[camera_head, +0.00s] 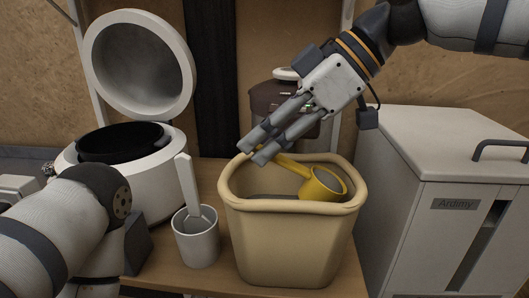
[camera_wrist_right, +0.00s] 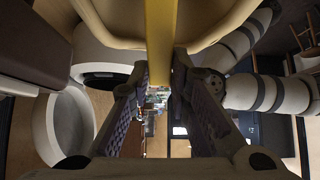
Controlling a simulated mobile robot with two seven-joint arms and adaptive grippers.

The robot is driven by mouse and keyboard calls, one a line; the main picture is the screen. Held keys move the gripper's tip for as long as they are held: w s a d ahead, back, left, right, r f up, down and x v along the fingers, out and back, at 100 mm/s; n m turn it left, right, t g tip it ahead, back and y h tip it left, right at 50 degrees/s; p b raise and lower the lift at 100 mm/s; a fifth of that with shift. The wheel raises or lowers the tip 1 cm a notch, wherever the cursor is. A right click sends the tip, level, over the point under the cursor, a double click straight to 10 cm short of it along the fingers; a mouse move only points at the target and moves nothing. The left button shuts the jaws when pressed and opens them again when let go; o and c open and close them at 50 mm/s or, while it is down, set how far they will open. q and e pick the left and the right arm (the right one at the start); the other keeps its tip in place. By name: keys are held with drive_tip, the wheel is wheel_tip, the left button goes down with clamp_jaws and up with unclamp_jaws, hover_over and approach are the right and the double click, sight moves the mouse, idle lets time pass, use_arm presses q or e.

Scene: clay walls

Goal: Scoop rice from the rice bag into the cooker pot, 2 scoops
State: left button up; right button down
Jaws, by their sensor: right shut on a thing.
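The rice bag (camera_head: 290,245) is a beige, open-topped, bin-like container on the wooden surface; its contents are hard to make out. My right gripper (camera_head: 262,153) is shut on the handle of a yellow scoop (camera_head: 324,184), over the bag's back left rim. The scoop's cup is at the bag's opening, near its right side; whether it holds rice I cannot tell. In the right wrist view the yellow handle (camera_wrist_right: 160,45) runs between the fingers. The white cooker (camera_head: 160,180) has its lid up, with the black cooker pot (camera_head: 115,146) inside.
A white cup (camera_head: 197,243) with a pale, flat-handled utensil stands between cooker and bag. A dark brown appliance (camera_head: 270,101) is behind the bag. A grey-white cabinet (camera_head: 405,210) stands close on the right. My left forearm covers the front left.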

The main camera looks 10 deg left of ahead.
drive_tip(key=shift+r, duration=3.15)
drive_tip(key=a+h, duration=0.1)
drive_tip(key=h, duration=0.1)
drive_tip(key=a+h, duration=0.2)
drive_tip(key=shift+a+r, duration=0.15)
